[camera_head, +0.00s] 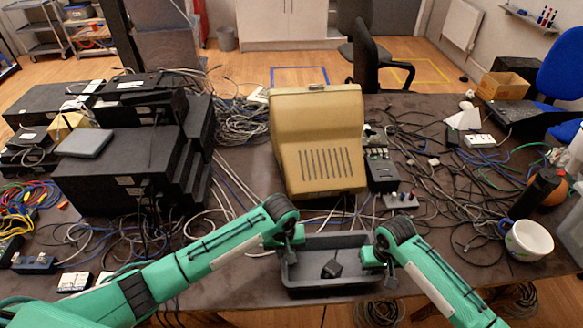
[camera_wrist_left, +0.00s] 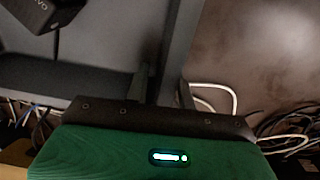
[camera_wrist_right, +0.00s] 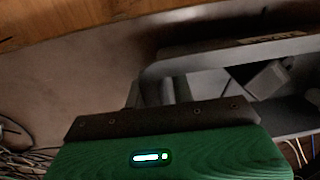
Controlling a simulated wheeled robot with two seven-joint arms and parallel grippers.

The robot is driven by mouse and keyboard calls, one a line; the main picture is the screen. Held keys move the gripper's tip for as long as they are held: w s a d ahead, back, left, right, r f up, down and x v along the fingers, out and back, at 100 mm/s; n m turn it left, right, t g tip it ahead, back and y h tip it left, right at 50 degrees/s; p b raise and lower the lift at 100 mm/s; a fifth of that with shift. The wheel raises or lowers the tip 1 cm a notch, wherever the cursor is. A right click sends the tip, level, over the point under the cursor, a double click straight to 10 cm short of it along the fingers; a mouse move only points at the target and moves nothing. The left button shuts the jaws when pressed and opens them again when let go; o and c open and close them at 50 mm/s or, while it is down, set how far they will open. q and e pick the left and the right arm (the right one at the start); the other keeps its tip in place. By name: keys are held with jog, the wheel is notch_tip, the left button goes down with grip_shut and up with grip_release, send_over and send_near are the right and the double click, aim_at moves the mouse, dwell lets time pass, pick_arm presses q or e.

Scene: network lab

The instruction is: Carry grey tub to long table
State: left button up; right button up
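The grey tub (camera_head: 345,288) is at the front edge of the cluttered table, in the lower middle of the head view. A small black item (camera_head: 332,269) lies inside it. My left gripper (camera_head: 289,252) is at the tub's left wall, and my right gripper (camera_head: 386,270) is at its right wall. In the left wrist view the tub's wall (camera_wrist_left: 182,45) runs between the fingers. In the right wrist view the wall (camera_wrist_right: 160,70) also runs between the fingers. Both grippers look shut on the tub. I cannot tell whether it is clear of the tabletop.
A beige case (camera_head: 317,145) stands right behind the tub. Black boxes (camera_head: 120,170) are stacked to the left. Loose cables (camera_head: 450,175) cover much of the table. A white cup (camera_head: 528,241) stands at the right. Open wooden floor and an office chair (camera_head: 368,60) lie beyond.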

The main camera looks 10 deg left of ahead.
pick_arm(q)
notch_tip(320, 180, up, 11)
jog(key=shift+a, duration=0.3)
pick_arm(e)
notch_tip(320, 180, up, 12)
jog(key=shift+d, duration=0.3)
pick_arm(q)
jog(key=shift+s+r, duration=0.1)
pick_arm(e)
jog(key=shift+w, duration=0.1)
